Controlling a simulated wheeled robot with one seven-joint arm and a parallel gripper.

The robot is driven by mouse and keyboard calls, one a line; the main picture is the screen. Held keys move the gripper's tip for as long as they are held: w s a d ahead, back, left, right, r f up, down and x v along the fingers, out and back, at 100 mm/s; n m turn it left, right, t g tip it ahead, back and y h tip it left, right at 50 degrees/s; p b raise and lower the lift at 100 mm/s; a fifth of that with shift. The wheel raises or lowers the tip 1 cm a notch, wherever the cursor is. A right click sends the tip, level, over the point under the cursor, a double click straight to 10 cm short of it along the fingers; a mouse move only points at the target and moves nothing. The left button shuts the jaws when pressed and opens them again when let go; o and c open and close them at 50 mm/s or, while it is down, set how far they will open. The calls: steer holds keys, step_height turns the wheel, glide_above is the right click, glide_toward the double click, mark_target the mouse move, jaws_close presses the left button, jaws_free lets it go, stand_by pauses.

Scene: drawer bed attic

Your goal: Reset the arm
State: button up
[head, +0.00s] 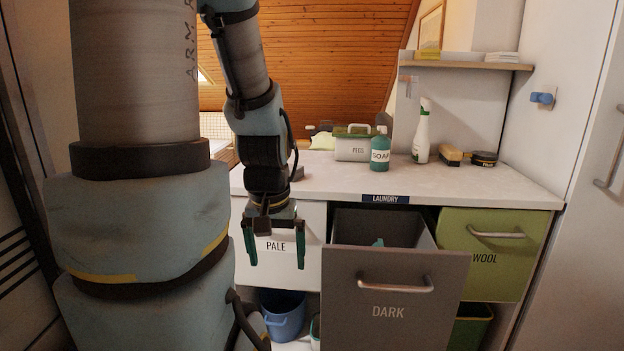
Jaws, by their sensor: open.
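My gripper (275,247) hangs pointing down in front of the white drawer marked PALE (306,219). Its two green-lined fingers are apart with nothing between them. My arm fills the left side of the view. The grey drawer marked DARK (387,325), right of my gripper, is pulled out. A small teal item (378,242) shows inside it; what it is, I cannot tell. My gripper is apart from the grey drawer in the picture.
The green WOOL drawer (508,258) looks shut. The counter (455,187) holds a PEGS box (352,150), a soap bottle (380,155), a spray bottle (421,140), a brush (451,153) and a dark tin (484,159). A blue bucket (283,316) stands below.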

step_height(320, 180, down, 4)
steer(key=b, duration=0.3)
step_height(320, 180, up, 13)
steer(key=p, duration=1.2)
steer(key=shift+s+f+p, duration=0.15)
steer(key=shift+p, duration=0.25)
stand_by(0.3)
